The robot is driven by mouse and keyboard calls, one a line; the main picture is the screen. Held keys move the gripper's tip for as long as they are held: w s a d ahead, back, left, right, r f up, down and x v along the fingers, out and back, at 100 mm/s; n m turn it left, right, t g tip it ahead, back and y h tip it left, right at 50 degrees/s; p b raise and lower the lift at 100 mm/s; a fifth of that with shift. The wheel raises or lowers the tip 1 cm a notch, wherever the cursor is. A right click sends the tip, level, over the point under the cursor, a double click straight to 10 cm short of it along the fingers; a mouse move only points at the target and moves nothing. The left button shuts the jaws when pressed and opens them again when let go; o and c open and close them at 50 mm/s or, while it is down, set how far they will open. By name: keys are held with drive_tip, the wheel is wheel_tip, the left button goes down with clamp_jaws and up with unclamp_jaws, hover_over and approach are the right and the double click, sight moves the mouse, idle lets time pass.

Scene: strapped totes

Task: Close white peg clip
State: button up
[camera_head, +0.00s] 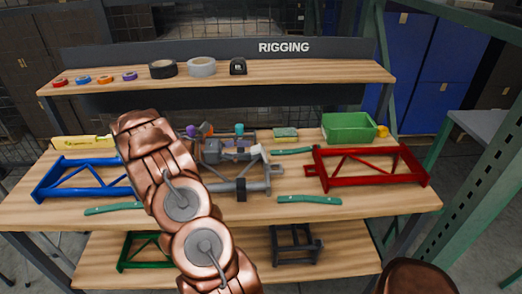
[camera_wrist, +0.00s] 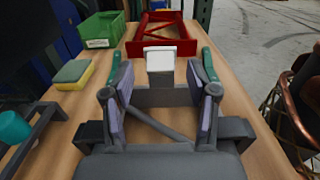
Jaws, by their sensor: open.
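The white peg clip (camera_wrist: 160,57) shows in the wrist view as a pale upright block at the far end of a grey frame (camera_wrist: 160,98). Whether the clip is open or shut I cannot tell. My gripper (camera_wrist: 161,82) is open, with its two lavender-padded fingers apart on either side of the frame's diagonal strut. The clip is ahead of the fingertips, between them in the picture, and looks untouched. In the head view my gripper (camera_head: 238,151) is low over the grey frame (camera_head: 225,187) at the bench middle; I cannot make out the clip there.
A red frame (camera_head: 368,180) and a green bin (camera_head: 349,127) are at the right. A blue frame (camera_head: 82,180) is at the left. Teal bars (camera_head: 308,199) lie nearby. A sponge (camera_wrist: 74,74) and a teal-topped item (camera_wrist: 14,127) are left of my gripper.

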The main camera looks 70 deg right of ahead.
sight(262, 149)
drive_tip(key=shift+p+x, duration=0.4)
drive_tip(key=shift+x, duration=2.55)
drive_tip(key=shift+c, duration=0.4)
drive_tip(key=c, duration=0.9)
drive_tip(key=shift+c, duration=0.2)
